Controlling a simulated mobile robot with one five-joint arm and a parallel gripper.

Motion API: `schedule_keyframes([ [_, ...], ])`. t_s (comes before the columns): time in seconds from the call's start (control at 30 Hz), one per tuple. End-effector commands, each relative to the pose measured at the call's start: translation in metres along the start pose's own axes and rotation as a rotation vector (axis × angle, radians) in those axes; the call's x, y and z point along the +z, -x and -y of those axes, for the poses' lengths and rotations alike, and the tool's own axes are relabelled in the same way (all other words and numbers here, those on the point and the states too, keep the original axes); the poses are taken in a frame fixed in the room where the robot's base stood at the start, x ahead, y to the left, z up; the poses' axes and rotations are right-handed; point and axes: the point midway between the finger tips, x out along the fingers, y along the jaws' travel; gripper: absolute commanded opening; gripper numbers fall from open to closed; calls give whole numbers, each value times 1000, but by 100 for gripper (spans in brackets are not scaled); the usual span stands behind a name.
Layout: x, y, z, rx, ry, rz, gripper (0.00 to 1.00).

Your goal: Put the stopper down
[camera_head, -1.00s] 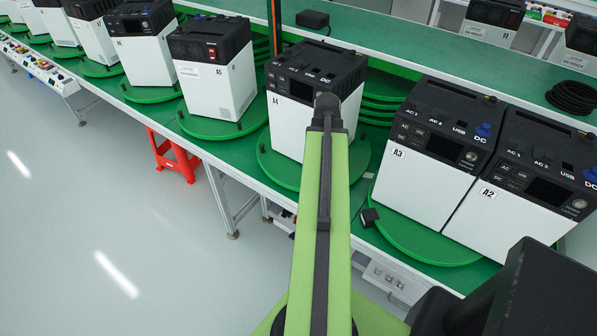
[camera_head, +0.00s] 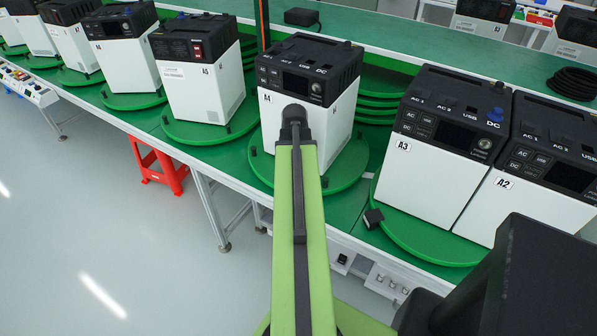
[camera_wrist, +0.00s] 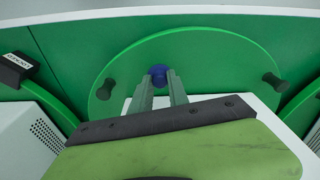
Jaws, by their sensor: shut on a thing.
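The blue stopper (camera_wrist: 158,72) shows at the fingertips of my gripper (camera_wrist: 160,80) in the wrist view. The two grey fingers are shut on it, and they cover part of it. It appears over the green turntable disc (camera_wrist: 200,45), between two dark pegs; whether it touches the disc I cannot tell. The white unit A4 (camera_head: 300,95) stands on this disc in the head view. The end of my arm is in front of A4's face there, and my gripper and the held stopper are hidden.
Unit A3 (camera_head: 440,150) stands to the right with a blue stopper (camera_head: 495,115) on top; A2 (camera_head: 545,170) is beside it. A5 (camera_head: 200,75) stands to the left. A small black block (camera_head: 373,218) is near the table edge. A red stool (camera_head: 158,165) is below.

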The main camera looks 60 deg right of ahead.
Motion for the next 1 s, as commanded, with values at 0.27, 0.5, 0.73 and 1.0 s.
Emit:
schedule_keyframes([
  [0.27, -1, -2, -1, 0, -2, 0, 42],
  [0.5, -1, -2, -2, 0, -3, 0, 42],
  [0.73, -1, 8, -2, 0, -3, 0, 42],
  [1.0, -5, 61, -6, 0, -4, 0, 42],
])
